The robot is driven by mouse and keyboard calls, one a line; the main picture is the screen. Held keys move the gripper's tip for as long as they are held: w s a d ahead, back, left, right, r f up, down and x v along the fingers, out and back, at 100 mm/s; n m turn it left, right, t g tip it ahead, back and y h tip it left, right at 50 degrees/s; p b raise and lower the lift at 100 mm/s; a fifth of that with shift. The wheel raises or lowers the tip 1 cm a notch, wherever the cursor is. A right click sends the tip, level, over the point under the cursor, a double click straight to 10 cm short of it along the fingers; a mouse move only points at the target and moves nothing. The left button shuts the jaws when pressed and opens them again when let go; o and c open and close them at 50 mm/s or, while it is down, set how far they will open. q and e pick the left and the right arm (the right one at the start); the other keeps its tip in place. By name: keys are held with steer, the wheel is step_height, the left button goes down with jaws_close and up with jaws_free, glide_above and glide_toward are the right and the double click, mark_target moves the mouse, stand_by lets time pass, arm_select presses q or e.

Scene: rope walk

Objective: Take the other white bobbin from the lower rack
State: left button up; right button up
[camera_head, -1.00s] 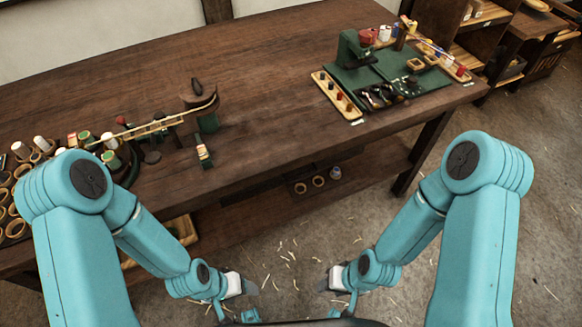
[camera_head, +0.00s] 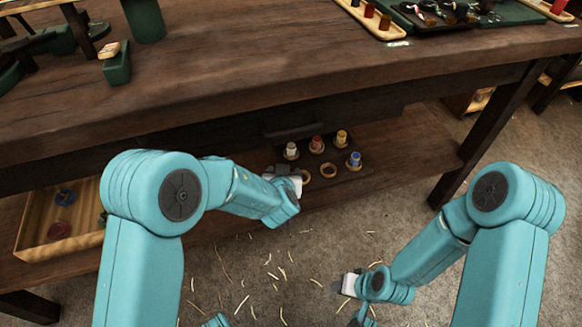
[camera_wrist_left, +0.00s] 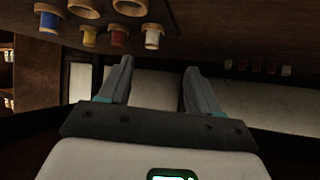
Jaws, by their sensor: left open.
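A white bobbin (camera_head: 291,150) stands upright in the lower rack (camera_head: 375,171) on the shelf under the bench, at the rack's left end. It also shows in the left wrist view (camera_wrist_left: 152,36), where the rack is seen upside down. My left gripper (camera_head: 284,170) is at the near left edge of the rack, just in front of the white bobbin.
Red (camera_head: 316,143), yellow (camera_head: 341,138) and blue (camera_head: 354,160) bobbins stand in the same rack, beside empty rings (camera_head: 328,170). A wooden tray (camera_head: 60,243) is on the shelf at left. The bench top (camera_head: 290,60) overhangs the rack. The shelf right of the rack is clear.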

arm_select(q)
steer(key=shift+t+h, duration=0.3)
steer(key=shift+t, duration=0.2)
steer(key=x, duration=0.7)
steer(key=d+r+x, duration=0.1)
steer(key=x, duration=0.2)
steer(key=shift+w+d+f, duration=0.1)
steer(key=shift+w+f, duration=0.05)
steer(key=shift+w, duration=0.5)
steer(key=shift+a+x, duration=0.2)
steer(key=shift+x, duration=2.7)
steer(key=c, duration=1.1)
